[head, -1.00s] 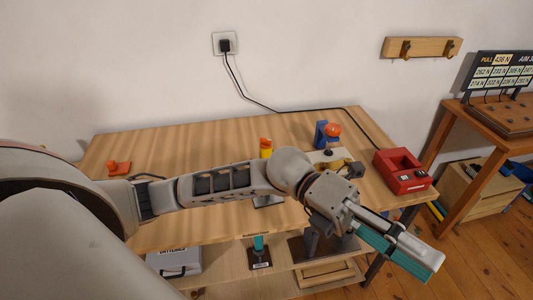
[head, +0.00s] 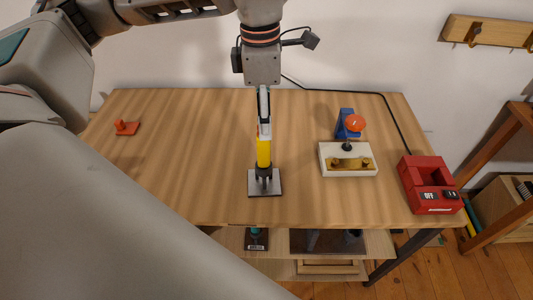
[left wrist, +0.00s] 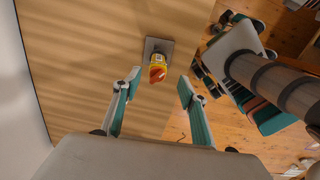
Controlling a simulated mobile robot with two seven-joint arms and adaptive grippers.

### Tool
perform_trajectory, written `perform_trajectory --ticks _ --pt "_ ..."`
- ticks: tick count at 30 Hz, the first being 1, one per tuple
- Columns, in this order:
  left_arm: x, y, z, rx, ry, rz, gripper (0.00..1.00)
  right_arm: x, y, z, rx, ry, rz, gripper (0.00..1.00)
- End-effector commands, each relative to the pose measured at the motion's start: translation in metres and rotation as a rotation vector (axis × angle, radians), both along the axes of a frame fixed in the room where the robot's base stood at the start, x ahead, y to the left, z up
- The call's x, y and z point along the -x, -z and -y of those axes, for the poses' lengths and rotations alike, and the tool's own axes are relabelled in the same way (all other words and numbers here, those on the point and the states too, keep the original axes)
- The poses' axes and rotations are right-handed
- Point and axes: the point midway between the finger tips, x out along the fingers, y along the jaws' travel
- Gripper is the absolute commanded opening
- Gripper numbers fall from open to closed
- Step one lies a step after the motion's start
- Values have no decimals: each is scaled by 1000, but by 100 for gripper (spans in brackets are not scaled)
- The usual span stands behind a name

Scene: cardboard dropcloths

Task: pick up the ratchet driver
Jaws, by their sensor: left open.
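The ratchet driver (head: 264,152) has a yellow body and stands upright on a dark square base plate (head: 274,189) near the front middle of the wooden table. In the left wrist view its red-orange end (left wrist: 157,74) faces the camera. My left gripper (head: 264,122) points down at the driver's top, in line with it in the head view. In the left wrist view the left gripper (left wrist: 158,87) is open, its two teal-padded fingers apart, with the driver showing beyond and between their tips. Nothing is between the pads. The gripper hides the driver's upper end in the head view.
A small orange item (head: 126,127) lies at the left. The table around the driver is clear. A shelf is below.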

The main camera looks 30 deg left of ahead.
Motion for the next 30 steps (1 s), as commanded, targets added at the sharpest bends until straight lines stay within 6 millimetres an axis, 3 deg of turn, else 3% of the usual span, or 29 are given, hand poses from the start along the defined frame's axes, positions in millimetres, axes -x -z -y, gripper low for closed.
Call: perform_trajectory --ticks 1,8,20,30 --pt "-1 19 -3 -6 -6 -5 42 4 20 -2 -1 -2 -10 40" --pt "-4 53 -10 -25 -20 -18 42 14 48 -13 -12 -19 -27 40" --pt "-3 83 -10 -29 -22 -21 42 9 44 -12 -10 -25 -10 40" --pt "0 126 -3 -30 -23 -20 42 8 47 -9 -3 -23 -9 40"
